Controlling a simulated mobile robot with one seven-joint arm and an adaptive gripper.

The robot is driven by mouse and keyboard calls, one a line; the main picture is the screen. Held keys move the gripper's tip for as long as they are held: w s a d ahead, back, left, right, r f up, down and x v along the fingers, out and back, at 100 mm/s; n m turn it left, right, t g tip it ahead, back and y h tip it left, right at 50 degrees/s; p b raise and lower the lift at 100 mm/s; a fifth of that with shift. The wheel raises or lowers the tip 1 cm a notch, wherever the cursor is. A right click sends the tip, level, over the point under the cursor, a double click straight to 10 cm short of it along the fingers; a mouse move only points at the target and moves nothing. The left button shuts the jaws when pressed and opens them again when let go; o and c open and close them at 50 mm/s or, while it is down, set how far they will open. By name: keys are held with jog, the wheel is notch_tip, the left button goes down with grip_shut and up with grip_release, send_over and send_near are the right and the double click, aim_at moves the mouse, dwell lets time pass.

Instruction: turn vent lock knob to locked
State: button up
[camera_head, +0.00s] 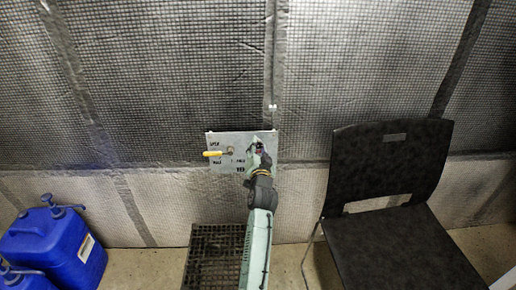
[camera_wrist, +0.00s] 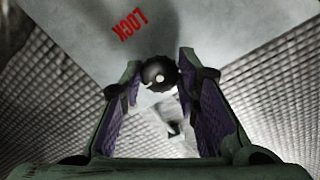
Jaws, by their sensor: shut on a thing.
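The vent lock knob (camera_wrist: 158,75) is round and black with a small light mark on its face. In the wrist view it sits between the fingertips of my gripper (camera_wrist: 162,85), which is shut on it. Red letters reading LOCK (camera_wrist: 130,24) are on the pale panel beside the knob. In the head view the grey panel (camera_head: 222,140) is on the wall, and my gripper (camera_head: 257,152) is at its right part, hiding the knob.
A yellow-handled lever (camera_head: 213,154) sticks out at the panel's left. A black chair (camera_head: 385,170) stands to the right. A dark grated crate (camera_head: 212,262) is on the floor below the panel. Blue canisters (camera_head: 60,245) stand at the lower left.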

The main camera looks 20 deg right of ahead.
jog(key=o, duration=1.2)
jog(key=shift+c, duration=0.2)
jog(key=v, duration=1.2)
